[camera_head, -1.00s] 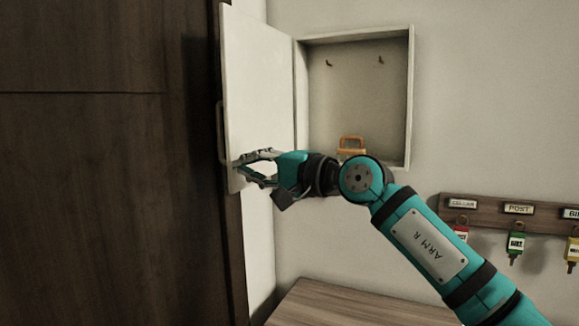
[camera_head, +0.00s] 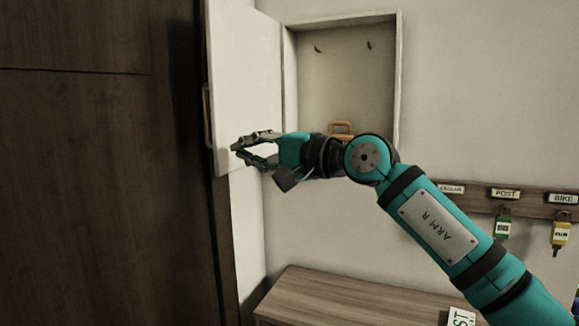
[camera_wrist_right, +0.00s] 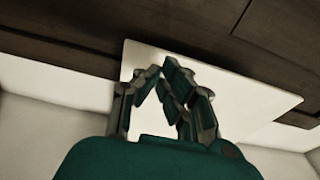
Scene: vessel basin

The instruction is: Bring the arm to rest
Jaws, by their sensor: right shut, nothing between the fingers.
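My right gripper (camera_head: 238,148) is in front of the open white cabinet door (camera_head: 243,75) in the head view, near its lower part. Its fingers point left. In the right wrist view the fingers of the right gripper (camera_wrist_right: 160,78) come together at the tips with nothing between them, and the pale door panel (camera_wrist_right: 225,85) lies beyond. Whether the fingers touch the door I cannot tell. My right arm (camera_head: 440,228) reaches in from the lower right and hides the cabinet's lower part. My left gripper is not in view.
The open wall cabinet (camera_head: 398,70) holds small hooks and an orange padlock-like object (camera_head: 342,128). A key rack (camera_head: 535,206) with labelled tags hangs at right. A wooden surface (camera_head: 330,300) stands below. A dark wooden panel (camera_head: 100,180) fills the left.

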